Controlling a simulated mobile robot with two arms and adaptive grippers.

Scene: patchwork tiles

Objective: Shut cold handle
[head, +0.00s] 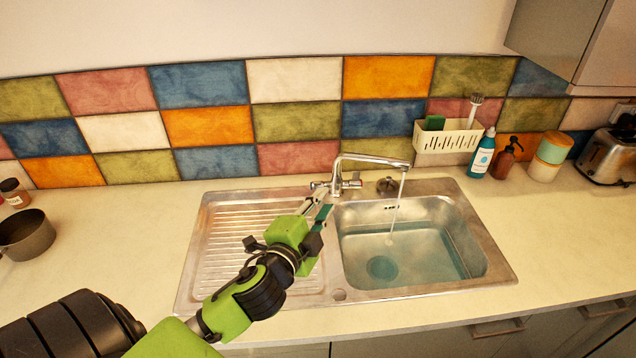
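The chrome faucet (340,172) stands behind the sink, and its spout reaches right over the basin. A water stream (398,205) runs from the spout. A right-hand tap handle (355,181) shows beside the faucet body, and a left-hand handle (317,185) shows on the other side. No hot or cold marking is readable. My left gripper (325,202) is just in front of the faucet base, below the left-hand handle. Its fingers look apart, with nothing clearly held. Whether they touch the handle is unclear. My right gripper is not in view.
The steel sink has a ribbed drainboard (235,235) at left and a basin (415,250) with water at right. A drain knob (387,185) is right of the faucet. A pot (27,235) sits far left.

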